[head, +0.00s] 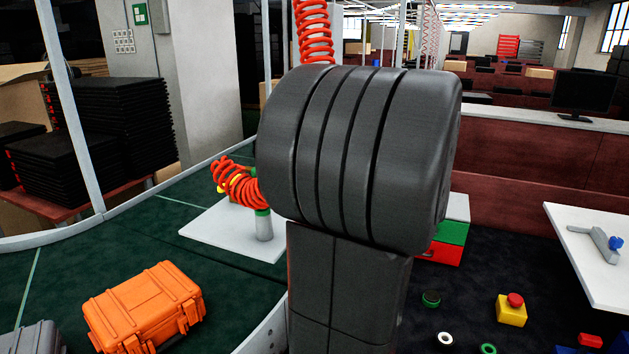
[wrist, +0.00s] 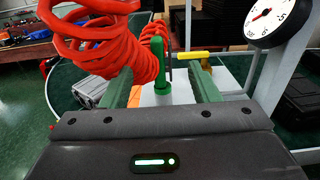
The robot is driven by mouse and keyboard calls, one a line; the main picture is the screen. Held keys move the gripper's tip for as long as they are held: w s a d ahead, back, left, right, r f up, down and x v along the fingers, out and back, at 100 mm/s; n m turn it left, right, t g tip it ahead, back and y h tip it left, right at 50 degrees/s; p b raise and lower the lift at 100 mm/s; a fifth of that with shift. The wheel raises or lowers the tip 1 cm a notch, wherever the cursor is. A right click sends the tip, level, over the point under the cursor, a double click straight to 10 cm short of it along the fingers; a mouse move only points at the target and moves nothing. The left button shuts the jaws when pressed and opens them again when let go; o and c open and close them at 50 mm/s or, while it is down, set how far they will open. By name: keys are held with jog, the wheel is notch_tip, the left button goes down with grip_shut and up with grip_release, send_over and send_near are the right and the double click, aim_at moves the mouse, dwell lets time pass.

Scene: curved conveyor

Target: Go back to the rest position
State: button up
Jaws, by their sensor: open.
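My gripper (wrist: 162,72) shows in the wrist view with its two green fingers apart. Between and beyond the fingers are a green upright piece (wrist: 158,58) and a pale block, with nothing visibly clamped. A thick red coiled hose (wrist: 95,35) hangs close by the left finger; I cannot tell whether they touch. In the head view my own dark arm fills the middle and hides what is behind it, and my fingers do not show there.
An orange case (head: 145,305) lies nearer. A yellow button box (head: 511,312) and rings lie right, near a white table (head: 590,265). A dial gauge (wrist: 265,30) is upper right.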

jog(key=p+x, duration=0.2)
jog(key=x, duration=1.2)
jog(key=shift+f, duration=0.1)
jog(key=shift+d+r+p, duration=0.1)
jog(key=shift+r+p, duration=0.15)
jog(key=shift+p, duration=0.1)
jog(key=shift+f, duration=0.1)
